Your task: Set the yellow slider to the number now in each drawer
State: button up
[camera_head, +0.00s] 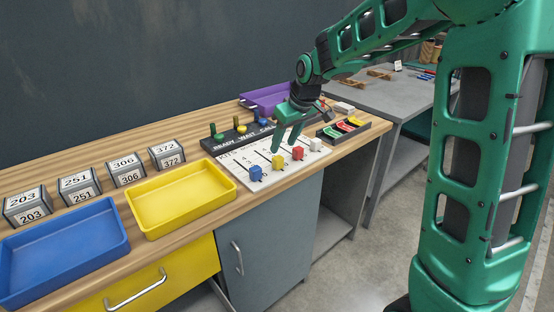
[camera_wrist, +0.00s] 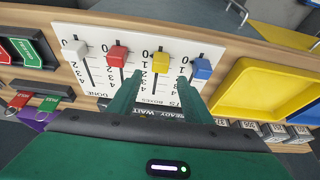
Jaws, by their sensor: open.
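The yellow slider (camera_head: 278,162) is a small knob on a white board (camera_head: 240,163), between the blue slider (camera_head: 256,173) and the red slider (camera_head: 298,153). In the wrist view the yellow slider (camera_wrist: 161,62) is at the 0 end of its slot, with numbers running toward me. My gripper (camera_head: 283,146) is open above the board. In the wrist view its fingers (camera_wrist: 158,80) point toward the yellow slider, one to each side; I cannot tell their height above it. The yellow drawer (camera_head: 150,285) under the bench looks shut, so its inside is hidden.
The white slider (camera_head: 316,144) is at the board's right. A black strip (camera_head: 232,139) with coloured pegs stands behind. An empty yellow tray (camera_head: 180,198), an empty blue tray (camera_head: 65,250) and numbered blocks (camera_head: 125,169) are left. A black tag tray (camera_head: 343,130) is right.

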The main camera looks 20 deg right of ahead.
aim_at(278, 157)
jog(key=x, duration=0.8)
jog(key=shift+w+f, duration=0.1)
jog(key=shift+f, duration=0.1)
jog(key=shift+c, duration=0.3)
grip_shut()
jog(key=w, duration=0.2)
jog(key=w+a, duration=0.2)
jog(key=w, duration=0.1)
jog(key=shift+w+a, duration=0.1)
jog(key=shift+w, duration=0.25)
jog(key=shift+o, duration=0.3)
grip_release()
